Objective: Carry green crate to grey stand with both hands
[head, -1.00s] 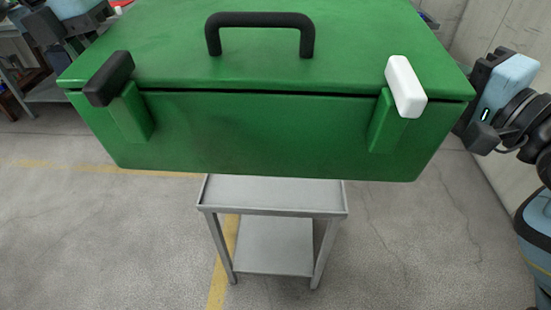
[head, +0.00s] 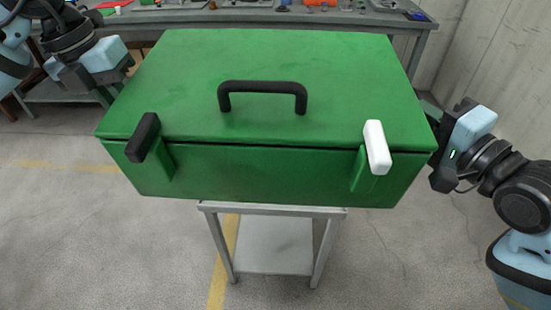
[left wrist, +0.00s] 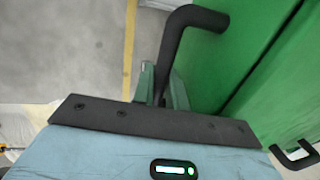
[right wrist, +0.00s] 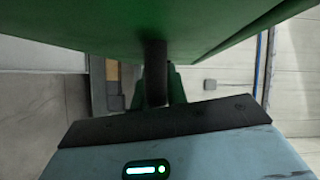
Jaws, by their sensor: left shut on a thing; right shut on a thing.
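The green crate (head: 270,175) is closed, with a black handle (head: 262,88) on its lid, a black latch at left and a white latch at right. It is level, over the grey stand (head: 275,245) and hiding most of its top. I cannot tell whether crate and stand touch. My left gripper (left wrist: 160,90) is shut on a black side handle (left wrist: 180,40) of the crate. My right gripper (right wrist: 158,88) is shut on the opposite side handle (right wrist: 155,65). In the head view the crate's sides hide both sets of fingertips.
A grey workbench (head: 420,22) with small parts and tools runs along the back. A pale wall (head: 500,60) stands at right. The concrete floor around the stand is clear, with yellow lines (head: 217,285) on it.

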